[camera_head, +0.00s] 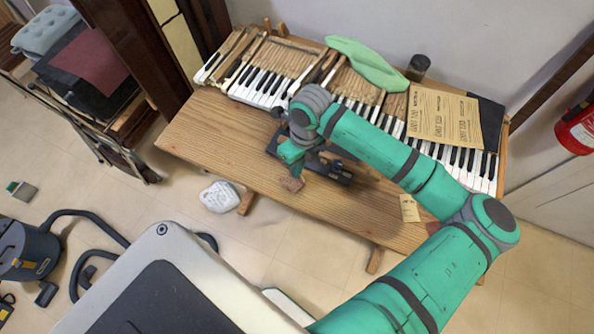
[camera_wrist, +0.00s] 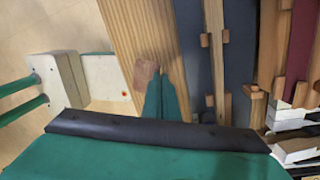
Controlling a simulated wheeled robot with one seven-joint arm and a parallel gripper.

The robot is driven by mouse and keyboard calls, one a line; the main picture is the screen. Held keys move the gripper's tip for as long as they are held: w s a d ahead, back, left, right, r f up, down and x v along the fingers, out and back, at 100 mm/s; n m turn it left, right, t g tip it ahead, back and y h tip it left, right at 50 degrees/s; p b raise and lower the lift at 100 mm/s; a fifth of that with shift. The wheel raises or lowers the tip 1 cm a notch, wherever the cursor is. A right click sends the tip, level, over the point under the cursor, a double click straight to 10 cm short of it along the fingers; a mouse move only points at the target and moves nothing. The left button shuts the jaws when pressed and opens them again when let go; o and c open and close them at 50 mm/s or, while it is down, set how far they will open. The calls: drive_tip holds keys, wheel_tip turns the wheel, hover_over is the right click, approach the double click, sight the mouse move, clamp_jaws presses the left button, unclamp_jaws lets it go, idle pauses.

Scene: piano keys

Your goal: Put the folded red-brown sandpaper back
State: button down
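The folded red-brown sandpaper (camera_head: 291,184) shows as a small block near the front edge of the wooden bench (camera_head: 205,133), just below my gripper (camera_head: 293,160) in the head view. In the wrist view, the sandpaper (camera_wrist: 145,73) is over pale wood, just left of my fingertips (camera_wrist: 162,82). The two green fingers look closed together, with no object visible between them. The left finger partly overlaps the sandpaper's edge; I cannot tell whether they touch.
A dark tray-like holder (camera_head: 335,170) lies on the bench beside my gripper. Piano keys (camera_head: 262,86) run along the back, with a green cloth (camera_head: 368,64), brown paper sheets (camera_head: 437,117) and a dark jar (camera_head: 418,66). A small tag (camera_head: 409,208) lies near the front edge. The bench's left part is clear.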

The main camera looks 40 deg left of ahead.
drive_tip(key=shift+f, duration=1.1)
drive_tip(key=shift+d+f, duration=0.1)
drive_tip(key=c, duration=2.1)
unclamp_jaws()
